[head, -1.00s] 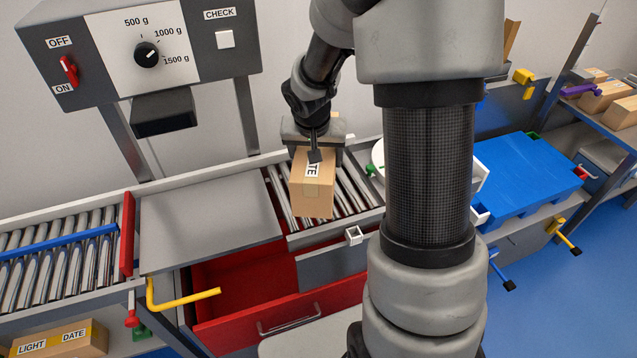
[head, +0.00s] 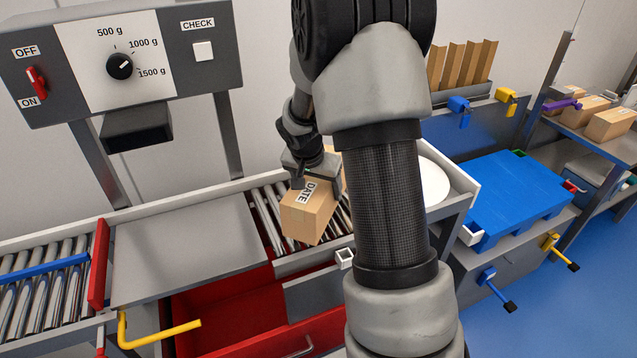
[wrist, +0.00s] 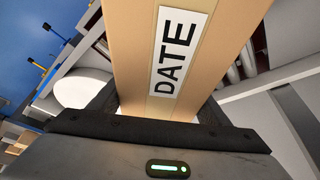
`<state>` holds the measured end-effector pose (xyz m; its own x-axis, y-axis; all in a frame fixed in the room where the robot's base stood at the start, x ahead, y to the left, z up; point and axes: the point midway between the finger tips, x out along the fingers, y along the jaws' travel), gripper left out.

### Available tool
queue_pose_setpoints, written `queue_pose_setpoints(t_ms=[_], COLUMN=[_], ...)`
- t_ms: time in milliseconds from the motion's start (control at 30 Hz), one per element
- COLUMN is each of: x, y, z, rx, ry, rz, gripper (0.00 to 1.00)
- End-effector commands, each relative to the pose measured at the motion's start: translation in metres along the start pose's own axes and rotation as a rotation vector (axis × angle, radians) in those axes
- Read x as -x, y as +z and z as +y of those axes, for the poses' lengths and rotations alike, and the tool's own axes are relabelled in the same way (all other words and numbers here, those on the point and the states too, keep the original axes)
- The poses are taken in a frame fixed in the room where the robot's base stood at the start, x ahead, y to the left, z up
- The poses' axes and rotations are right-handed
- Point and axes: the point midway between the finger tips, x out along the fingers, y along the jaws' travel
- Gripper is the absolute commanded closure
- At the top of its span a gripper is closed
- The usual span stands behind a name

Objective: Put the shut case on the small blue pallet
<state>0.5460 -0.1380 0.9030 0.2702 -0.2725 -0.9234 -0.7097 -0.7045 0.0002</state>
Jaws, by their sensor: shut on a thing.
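The shut case is a brown cardboard box (head: 309,212) with a white DATE label. My gripper (head: 313,180) is shut on it, above the roller conveyor. The box is tilted in the head view, and I cannot tell how far above the rollers it is. In the wrist view the box (wrist: 170,50) fills the middle, its DATE label facing the camera. The small blue pallet (head: 515,195) lies to the right on a grey stand, with coloured corner pieces and a bare top. My arm stands between the box and the pallet in the head view.
A white round plate (head: 432,181) is right of the rollers. A grey box with a dial and switches (head: 125,62) stands over the left side. An open red drawer (head: 235,320) is below the conveyor. More boxes (head: 608,124) are on a shelf at far right.

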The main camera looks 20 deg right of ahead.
Motion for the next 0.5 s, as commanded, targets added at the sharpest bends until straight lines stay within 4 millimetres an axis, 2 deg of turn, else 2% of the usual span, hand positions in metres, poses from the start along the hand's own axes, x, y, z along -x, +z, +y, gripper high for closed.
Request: queue_pose_setpoints(t_ms=[233,500], x=[-0.026,-0.029], y=[0.010,0.010], z=[0.000,-0.001], rx=[0.000,-0.001], ry=[-0.002,-0.003], rz=[0.002,0.004], gripper=[0.92,0.92])
